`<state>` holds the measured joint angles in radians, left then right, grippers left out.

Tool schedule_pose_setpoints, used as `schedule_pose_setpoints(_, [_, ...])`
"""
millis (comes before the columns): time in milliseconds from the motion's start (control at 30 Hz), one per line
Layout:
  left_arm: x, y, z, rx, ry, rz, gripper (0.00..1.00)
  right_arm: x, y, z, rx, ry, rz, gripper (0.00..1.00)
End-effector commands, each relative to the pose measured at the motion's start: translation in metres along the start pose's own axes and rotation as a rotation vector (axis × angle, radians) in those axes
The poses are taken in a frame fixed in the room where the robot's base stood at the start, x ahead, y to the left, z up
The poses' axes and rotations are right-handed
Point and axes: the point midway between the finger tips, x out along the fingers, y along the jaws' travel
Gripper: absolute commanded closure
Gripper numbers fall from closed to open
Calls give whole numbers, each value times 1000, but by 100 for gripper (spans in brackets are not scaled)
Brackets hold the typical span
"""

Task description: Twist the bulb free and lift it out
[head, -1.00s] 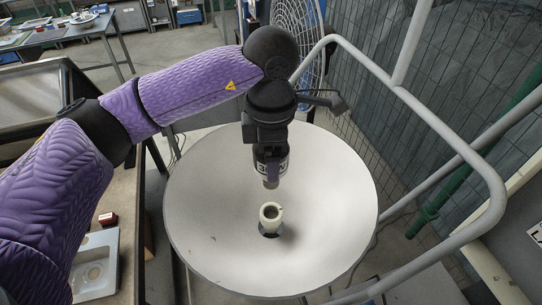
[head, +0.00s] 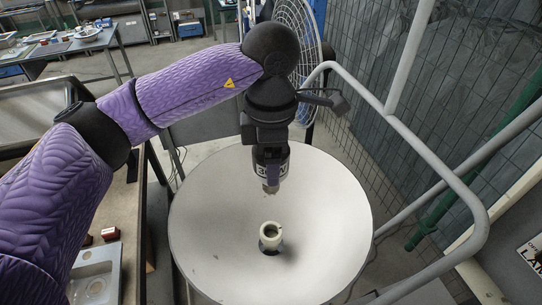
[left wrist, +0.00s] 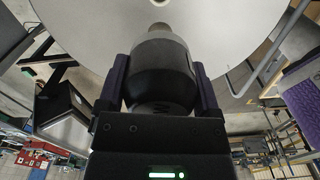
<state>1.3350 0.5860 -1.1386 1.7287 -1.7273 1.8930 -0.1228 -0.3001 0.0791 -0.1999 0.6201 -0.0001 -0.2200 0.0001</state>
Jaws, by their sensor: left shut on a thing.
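The bulb (head: 272,166) is a dark cylinder with a pale printed band and a metal base pointing down. My left gripper (head: 271,160) is shut on it. In the left wrist view the dark bulb (left wrist: 160,72) sits between the two fingers of my left gripper (left wrist: 160,88), its base towards the dish. The socket (head: 270,236) is a pale ring at the middle of the round white dish (head: 215,215). The bulb hangs above the socket, clear of it. My right gripper is not in view.
A grey metal rail (head: 440,160) curves around the dish's right side. A fan (head: 297,45) stands behind my arm. A bench with a grey tray (head: 97,275) is at the left. A wire fence (head: 400,110) runs along the right.

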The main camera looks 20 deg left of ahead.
Motion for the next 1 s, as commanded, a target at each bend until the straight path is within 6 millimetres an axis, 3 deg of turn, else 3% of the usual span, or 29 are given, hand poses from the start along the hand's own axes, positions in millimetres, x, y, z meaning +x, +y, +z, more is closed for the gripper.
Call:
schedule_pose_setpoints(267, [-3, 0, 0, 0, 0, 0, 83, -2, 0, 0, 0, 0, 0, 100])
schedule_pose_setpoints(1000, [-86, 0, 0, -1, -1, 1, 83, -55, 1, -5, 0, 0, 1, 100])
